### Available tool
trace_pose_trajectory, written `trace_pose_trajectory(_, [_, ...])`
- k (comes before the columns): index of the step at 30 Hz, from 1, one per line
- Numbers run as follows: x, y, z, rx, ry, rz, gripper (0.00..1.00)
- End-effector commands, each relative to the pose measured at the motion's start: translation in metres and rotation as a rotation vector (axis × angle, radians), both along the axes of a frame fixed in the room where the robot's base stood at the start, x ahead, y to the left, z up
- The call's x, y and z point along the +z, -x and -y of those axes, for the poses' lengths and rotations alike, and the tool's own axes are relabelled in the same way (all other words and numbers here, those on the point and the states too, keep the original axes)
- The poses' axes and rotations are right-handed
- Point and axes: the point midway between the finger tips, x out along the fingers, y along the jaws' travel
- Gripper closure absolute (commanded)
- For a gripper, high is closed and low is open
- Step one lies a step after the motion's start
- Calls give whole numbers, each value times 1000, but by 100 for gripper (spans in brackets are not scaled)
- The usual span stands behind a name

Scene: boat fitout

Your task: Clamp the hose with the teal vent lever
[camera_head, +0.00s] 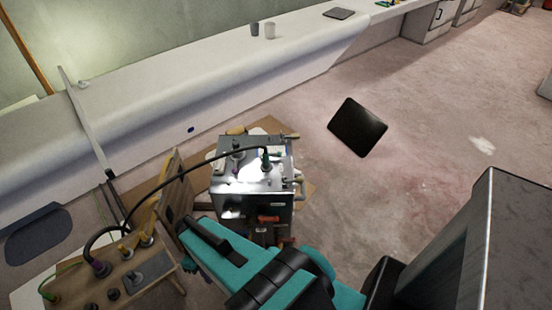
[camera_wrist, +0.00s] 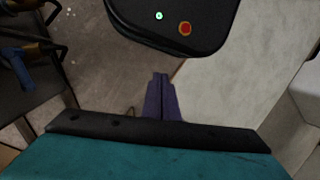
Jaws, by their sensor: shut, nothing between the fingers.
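The hose and the metal box do not show clearly there. My gripper's fingers cannot be made out in the head view.
A dark stand with a blue part (camera_wrist: 14,66) shows at the wrist view's left. A long white bench (camera_head: 180,70) runs behind, with two cups. A black tilted panel (camera_head: 358,127) is right of the box. Pinkish floor (camera_head: 420,110) is clear at the right.

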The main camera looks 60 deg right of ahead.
Motion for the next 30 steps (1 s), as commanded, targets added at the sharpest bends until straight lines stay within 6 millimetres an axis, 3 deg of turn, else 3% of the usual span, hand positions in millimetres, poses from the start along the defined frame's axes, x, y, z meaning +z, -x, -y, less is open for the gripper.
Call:
trace_pose_trajectory(6, [19,-41,45,79,-77,163,100])
trace_pose_trajectory(16, [58,-84,128,227,-104,422,100])
trace_pose_trajectory(23, [90,-99,196,337,-57,590,100])
trace_pose_trajectory(30, [122,-93,270,377,35,705,100])
